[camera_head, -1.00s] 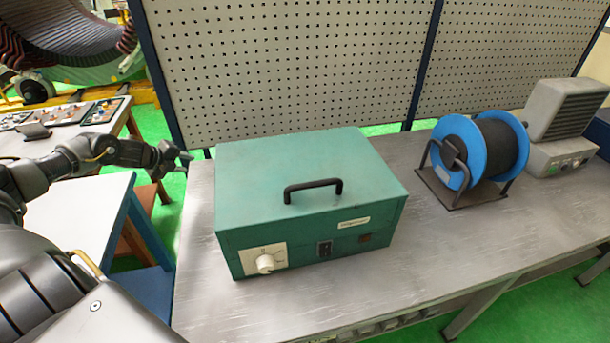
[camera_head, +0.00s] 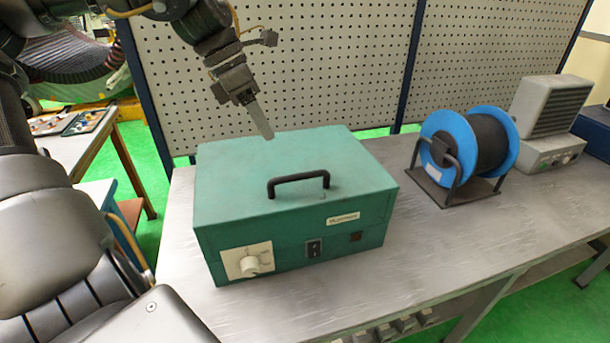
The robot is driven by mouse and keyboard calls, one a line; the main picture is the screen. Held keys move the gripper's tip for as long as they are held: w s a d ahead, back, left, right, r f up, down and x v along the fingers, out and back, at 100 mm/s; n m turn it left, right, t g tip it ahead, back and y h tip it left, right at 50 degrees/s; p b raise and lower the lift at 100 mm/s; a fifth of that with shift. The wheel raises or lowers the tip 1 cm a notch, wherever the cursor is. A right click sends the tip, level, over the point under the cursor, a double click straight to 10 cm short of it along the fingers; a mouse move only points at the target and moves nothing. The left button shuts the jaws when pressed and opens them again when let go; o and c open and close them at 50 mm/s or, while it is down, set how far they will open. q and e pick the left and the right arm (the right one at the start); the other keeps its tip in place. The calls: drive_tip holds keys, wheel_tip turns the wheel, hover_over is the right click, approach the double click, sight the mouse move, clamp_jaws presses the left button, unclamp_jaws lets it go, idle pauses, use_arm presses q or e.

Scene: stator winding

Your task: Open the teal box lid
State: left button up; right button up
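The teal box (camera_head: 290,190) sits on the grey workbench with its lid (camera_head: 235,175) closed. A black handle (camera_head: 298,180) stands up from the lid near its front edge. A white dial (camera_head: 249,264) and a small black socket are on its front face. My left gripper (camera_head: 262,128) hangs above the back of the lid, behind and left of the handle, pointing down. It looks apart from the box and holds nothing that I can see. Its fingers overlap in this view, so their opening is unclear. My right gripper is out of view.
A blue cable reel (camera_head: 465,155) on a black stand is right of the box. A grey vented unit (camera_head: 550,120) stands farther right. A perforated panel (camera_head: 300,60) rises behind the workbench (camera_head: 400,265). Bench surface in front of the reel is clear.

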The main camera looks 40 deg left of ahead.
use_arm(q)
drive_tip(key=x, duration=0.5)
drive_tip(key=p+x, duration=0.1)
drive_tip(key=x, duration=0.4)
drive_tip(key=shift+w+a, duration=0.1)
drive_tip(key=shift+a, duration=0.15)
drive_tip(key=shift+d+f+p, duration=0.15)
drive_tip(key=shift+f+p, duration=0.15)
drive_tip(key=shift+f, duration=0.1)
clamp_jaws()
